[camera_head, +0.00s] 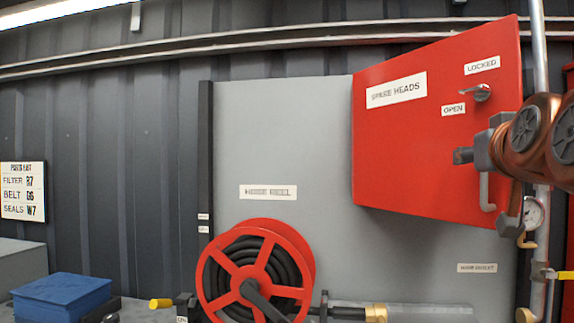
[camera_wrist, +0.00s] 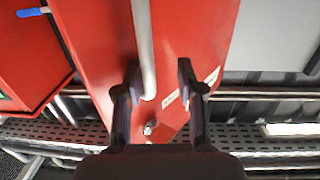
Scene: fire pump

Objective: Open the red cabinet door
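The red cabinet door (camera_head: 415,150), labelled SPARE HEADS, stands at an angle to the wall, its right edge swung out nearer to me. The cabinet's inside is hidden behind it. A small metal latch (camera_head: 482,92) sits between the LOCKED and OPEN labels; it also shows in the wrist view (camera_wrist: 150,127). A pale vertical bar handle (camera_head: 486,192) is low on the door's right side. My gripper (camera_head: 465,155) is at the door's right part. In the wrist view its fingers (camera_wrist: 158,78) are apart, with the handle (camera_wrist: 145,45) between them, nearer the left finger. Contact cannot be told.
A red hose reel (camera_head: 262,250) is on the grey panel (camera_head: 275,140) to the left. A vertical pipe with a gauge (camera_head: 533,213) and a yellow-handled valve (camera_head: 556,274) stand at the right. Another red box (camera_wrist: 25,60) shows beside the door in the wrist view.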

